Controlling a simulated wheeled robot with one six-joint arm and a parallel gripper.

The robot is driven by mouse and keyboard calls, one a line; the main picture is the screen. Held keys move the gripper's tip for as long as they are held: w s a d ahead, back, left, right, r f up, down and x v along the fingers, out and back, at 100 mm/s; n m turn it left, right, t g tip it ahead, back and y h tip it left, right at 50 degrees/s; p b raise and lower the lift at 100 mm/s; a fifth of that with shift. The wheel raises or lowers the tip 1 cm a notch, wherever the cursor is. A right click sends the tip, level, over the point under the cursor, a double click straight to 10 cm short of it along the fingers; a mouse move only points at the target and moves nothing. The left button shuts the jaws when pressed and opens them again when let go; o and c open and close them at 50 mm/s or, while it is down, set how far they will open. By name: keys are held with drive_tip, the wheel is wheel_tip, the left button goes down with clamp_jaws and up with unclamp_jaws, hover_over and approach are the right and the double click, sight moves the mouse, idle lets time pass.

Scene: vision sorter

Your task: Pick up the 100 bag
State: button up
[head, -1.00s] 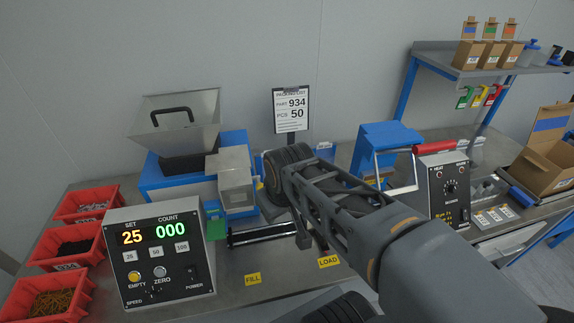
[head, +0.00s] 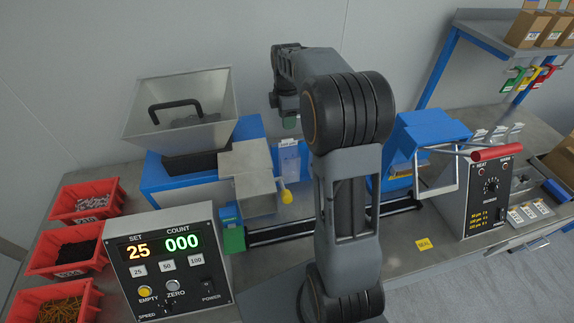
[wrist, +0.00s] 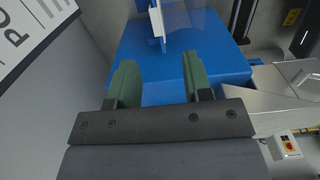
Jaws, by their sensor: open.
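My gripper (head: 290,122) is raised over the back of the bench, mostly hidden behind my own arm in the head view. In the wrist view its two green fingers (wrist: 160,78) are apart with nothing between them. A clear bag or sleeve with a white tag (head: 288,156) stands below the fingertips, behind the metal box. In the wrist view a clear sheet with a white edge (wrist: 157,22) stands on a blue block (wrist: 215,68), beyond the fingertips and not touching them. I cannot read a 100 on any bag.
The counter box (head: 171,262) shows SET 25 and COUNT 000. A hopper (head: 180,112) and red bins (head: 86,203) are at left. A sealer with a red handle (head: 491,153) is at right. A sign (wrist: 28,30) is close on the left in the wrist view.

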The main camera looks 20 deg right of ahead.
hover_over(288, 140)
drive_tip(key=f, duration=0.4)
drive_tip(key=shift+s+a+f, duration=0.1)
drive_tip(key=shift+s+a, duration=0.05)
drive_tip(key=shift+s, duration=0.05)
drive_tip(key=shift+w+f+p, duration=0.2)
drive_tip(key=shift+f+p, duration=0.2)
drive_tip(key=shift+f, duration=2.15)
clamp_jaws()
